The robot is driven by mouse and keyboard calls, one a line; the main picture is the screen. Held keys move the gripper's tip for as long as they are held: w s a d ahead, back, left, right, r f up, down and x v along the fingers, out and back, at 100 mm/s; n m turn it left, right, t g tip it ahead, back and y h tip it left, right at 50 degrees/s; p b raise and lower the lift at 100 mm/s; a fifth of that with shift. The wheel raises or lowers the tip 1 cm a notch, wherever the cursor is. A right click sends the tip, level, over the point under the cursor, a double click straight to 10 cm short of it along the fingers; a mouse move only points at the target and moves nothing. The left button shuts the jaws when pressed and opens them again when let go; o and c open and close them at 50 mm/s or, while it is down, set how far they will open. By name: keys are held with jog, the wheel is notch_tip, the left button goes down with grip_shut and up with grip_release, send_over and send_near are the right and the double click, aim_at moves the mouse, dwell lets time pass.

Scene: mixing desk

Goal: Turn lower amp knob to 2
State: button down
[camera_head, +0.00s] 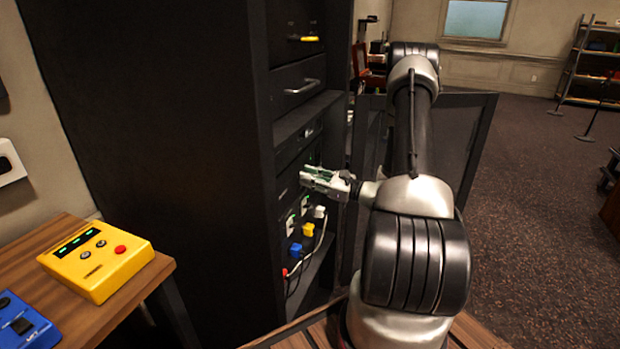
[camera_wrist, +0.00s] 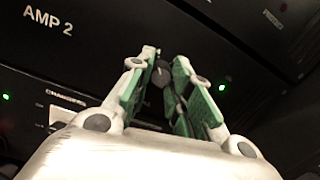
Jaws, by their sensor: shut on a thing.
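My gripper (camera_head: 314,178) reaches into the open rack at mid-height in the head view. In the wrist view my gripper (camera_wrist: 165,62) has its green-padded fingers on either side of a small dark round knob (camera_wrist: 161,73) and is shut on it. A light pointer mark shows on the knob's face. The knob sits on a black amp panel with the label "AMP 2" (camera_wrist: 48,20) at the upper left. The number scale around the knob cannot be read. In the head view the knob is hidden by my gripper.
The tall black rack (camera_head: 190,130) has drawers above and colored plugs with cables below, including a yellow plug (camera_head: 308,230) and a blue plug (camera_head: 295,250). Its open door (camera_head: 455,140) stands behind my arm. A yellow box (camera_head: 97,260) lies on the wooden desk at left.

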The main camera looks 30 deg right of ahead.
jog(key=n, duration=0.5)
jog(key=n+g, duration=0.1)
jog(key=n, duration=0.5)
jog(key=shift+y, duration=0.4)
jog(key=c, duration=1.3)
grip_release()
jog(key=shift+o, duration=0.2)
jog(key=shift+d, duration=0.1)
jog(key=v, duration=1.2)
jog(key=shift+w+f, duration=0.1)
